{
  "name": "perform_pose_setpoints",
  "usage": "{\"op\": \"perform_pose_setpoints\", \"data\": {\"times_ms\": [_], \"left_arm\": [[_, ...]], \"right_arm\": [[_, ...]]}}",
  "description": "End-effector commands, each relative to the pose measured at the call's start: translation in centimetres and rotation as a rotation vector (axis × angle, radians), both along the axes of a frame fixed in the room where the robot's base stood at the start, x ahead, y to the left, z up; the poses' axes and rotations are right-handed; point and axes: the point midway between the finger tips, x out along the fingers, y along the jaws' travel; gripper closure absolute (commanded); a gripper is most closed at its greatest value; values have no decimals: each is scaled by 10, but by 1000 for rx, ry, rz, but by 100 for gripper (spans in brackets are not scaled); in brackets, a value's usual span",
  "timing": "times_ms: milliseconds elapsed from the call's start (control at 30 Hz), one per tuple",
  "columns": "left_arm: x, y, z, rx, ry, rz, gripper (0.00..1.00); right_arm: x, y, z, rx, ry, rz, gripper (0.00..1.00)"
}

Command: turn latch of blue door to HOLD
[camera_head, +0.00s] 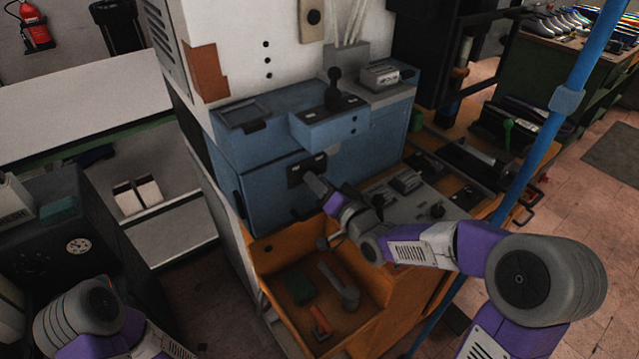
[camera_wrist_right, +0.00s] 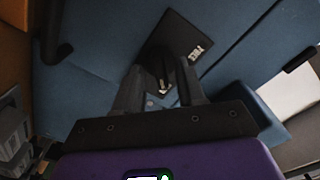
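The blue door (camera_head: 265,205) is on the front of the blue press body and looks closed. A dark latch plate (camera_head: 306,169) with small pale markings is at its upper edge; it also shows in the right wrist view (camera_wrist_right: 187,38). The latch lever is mostly hidden by my right gripper (camera_head: 312,182). In the right wrist view, my right gripper (camera_wrist_right: 160,75) has its fingers apart, one on each side of a small pale-edged part (camera_wrist_right: 164,86) at the plate. Whether they touch it, I cannot tell. The HOLD mark cannot be read. My left gripper is out of view.
An orange bin (camera_head: 270,262) with tools stands below the door. A grey control panel (camera_head: 415,190) is to the right. A black knob lever (camera_head: 334,88) rises from the top of the blue body. A blue pole (camera_head: 540,150) stands at the right.

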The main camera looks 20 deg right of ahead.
Motion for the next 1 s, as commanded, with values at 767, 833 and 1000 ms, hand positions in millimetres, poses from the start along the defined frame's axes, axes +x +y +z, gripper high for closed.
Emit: {"op": "perform_pose_setpoints", "data": {"times_ms": [767, 833, 1000], "left_arm": [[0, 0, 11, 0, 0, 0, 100], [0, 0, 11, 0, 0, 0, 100], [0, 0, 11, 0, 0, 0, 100]], "right_arm": [[-70, -25, 0, 0, 2, 0, 61], [-70, -25, 0, 0, 2, 0, 61], [-70, -25, 0, 0, 2, 0, 61]]}}
